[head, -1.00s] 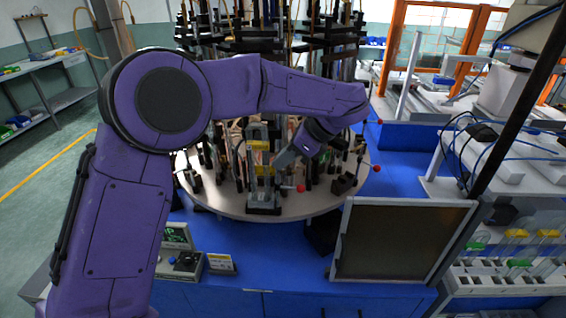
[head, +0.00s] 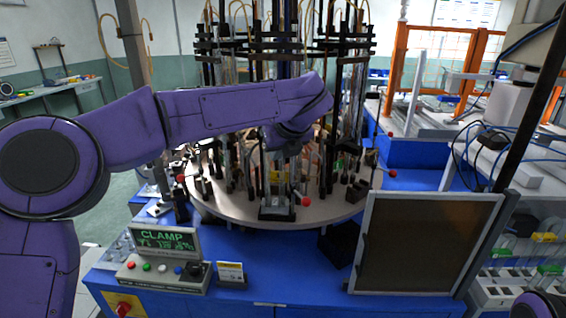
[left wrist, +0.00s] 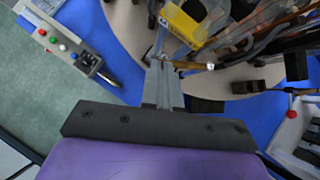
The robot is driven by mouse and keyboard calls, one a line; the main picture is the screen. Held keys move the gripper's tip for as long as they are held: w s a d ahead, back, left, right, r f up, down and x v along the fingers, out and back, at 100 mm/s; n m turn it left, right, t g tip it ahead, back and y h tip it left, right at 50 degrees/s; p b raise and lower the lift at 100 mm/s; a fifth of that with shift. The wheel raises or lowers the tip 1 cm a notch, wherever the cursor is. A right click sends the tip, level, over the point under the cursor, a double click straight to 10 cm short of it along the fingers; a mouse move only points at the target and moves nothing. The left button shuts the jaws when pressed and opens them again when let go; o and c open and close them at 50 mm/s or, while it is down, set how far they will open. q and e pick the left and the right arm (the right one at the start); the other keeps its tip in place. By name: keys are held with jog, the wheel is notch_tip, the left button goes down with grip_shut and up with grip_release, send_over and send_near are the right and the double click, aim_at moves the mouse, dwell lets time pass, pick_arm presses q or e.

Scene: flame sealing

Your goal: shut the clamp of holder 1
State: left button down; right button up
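The round turntable (head: 225,206) carries several holders with clamps and glass parts. The front holder (head: 277,208), which I take to be holder 1, stands at its near edge with a red ball knob (head: 306,202) at its right. My left arm reaches across from the left, and its purple wrist is above and behind this holder, hiding its top. In the left wrist view my left gripper (left wrist: 165,66) is a narrow grey pair of fingers that look shut. They end close to a yellow numbered plate (left wrist: 184,24) and a metal rod. Contact and the clamp's state cannot be told.
A control box with a green display reading CLAMP (head: 165,240) stands on the blue bench (head: 285,270) at front left. A dark framed panel (head: 425,243) stands at right. Tall posts and tubes crowd the turntable's back. A rack of tubes (head: 520,275) is at far right.

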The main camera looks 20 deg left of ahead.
pick_arm(q)
jog(key=m+h, duration=0.1)
jog(key=w+a+m+t+h+b, duration=0.1)
jog(key=m, duration=0.1)
jog(key=a+m+h, duration=0.1)
jog(key=shift+w+a+m+t, duration=0.1)
jog(key=shift+w+m+t, duration=0.1)
jog(key=shift+m+t, duration=0.1)
jog(key=shift+w+a, duration=0.15)
jog(key=shift+w, duration=0.05)
jog(key=shift+w+a, duration=0.1)
dwell(0.4)
